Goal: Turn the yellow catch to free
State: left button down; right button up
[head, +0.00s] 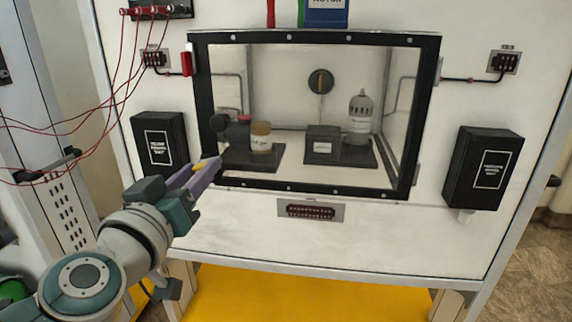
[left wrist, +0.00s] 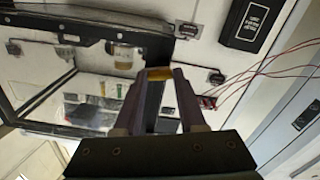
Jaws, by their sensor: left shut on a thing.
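The yellow catch (head: 203,164) shows at the lower left of the black-framed clear door (head: 300,188). In the left wrist view the catch (left wrist: 157,74) is a yellow piece between my purple fingertips, partly hidden by them. My left gripper (head: 208,169) reaches in from the lower left and is shut on the catch; it also shows in the left wrist view (left wrist: 158,80). The exact angle of the catch is hard to tell. My right gripper is not in view.
Black boxes hang on the wall left (head: 160,142) and right (head: 487,170) of the door. Behind the door stand a jar (head: 261,138) and a grey bottle (head: 360,112). Red wires (head: 112,75) hang at the upper left. The white ledge (head: 330,238) below is clear.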

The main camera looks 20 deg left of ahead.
pick_arm(q)
jog(key=n, duration=0.3)
jog(key=shift+n, duration=0.4)
jog(key=n, duration=0.3)
jog(key=shift+r+n, duration=0.1)
jog(key=shift+n, duration=0.2)
jog(key=n, duration=0.3)
jog(key=shift+a+n, duration=0.1)
jog(key=shift+n, duration=0.2)
jog(key=shift+a+n+b, duration=0.1)
jog(key=shift+n+b, duration=0.2)
jog(key=shift+n, duration=1.6)
jog(key=shift+c, duration=2.4)
grip_release()
